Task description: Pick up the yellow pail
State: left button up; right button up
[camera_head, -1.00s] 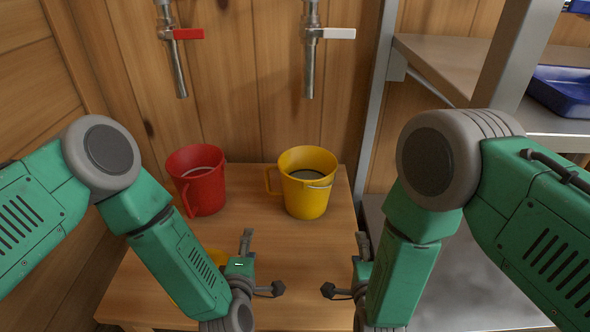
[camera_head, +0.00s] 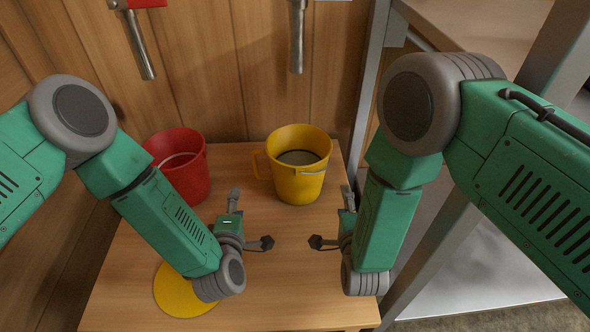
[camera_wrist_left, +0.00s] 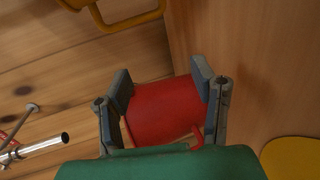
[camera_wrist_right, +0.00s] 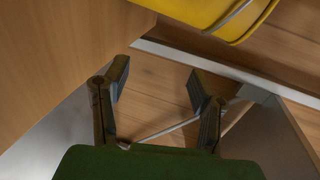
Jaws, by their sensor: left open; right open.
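The yellow pail (camera_head: 298,184) stands upright on the wooden table, with its handle on its left and dark content inside. Part of it shows at the top of the right wrist view (camera_wrist_right: 215,12) and at the top of the left wrist view (camera_wrist_left: 125,14). My left gripper (camera_head: 251,216) is open and empty, in front of the pail and to its left. My right gripper (camera_head: 330,217) is open and empty, in front of the pail and to its right. Neither touches the pail.
A red pail (camera_head: 188,178) stands left of the yellow one, partly behind my left arm. A yellow disc (camera_head: 180,294) lies at the table's front left. Metal taps (camera_head: 297,40) hang above against the wooden wall. A metal frame and shelf (camera_head: 465,35) stand at right.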

pick_arm(q)
jog(key=x, duration=1.3)
jog(key=shift+w+f, duration=0.2)
jog(key=shift+w, duration=0.15)
pick_arm(e)
jog(key=x, duration=1.3)
jog(key=shift+w+f, duration=0.15)
jog(key=shift+w, duration=0.25)
pick_arm(q)
jog(key=shift+d, duration=0.3)
pick_arm(e)
jog(key=shift+a, duration=0.45)
pick_arm(q)
jog(key=shift+d, duration=0.35)
pick_arm(e)
jog(key=shift+a, duration=0.45)
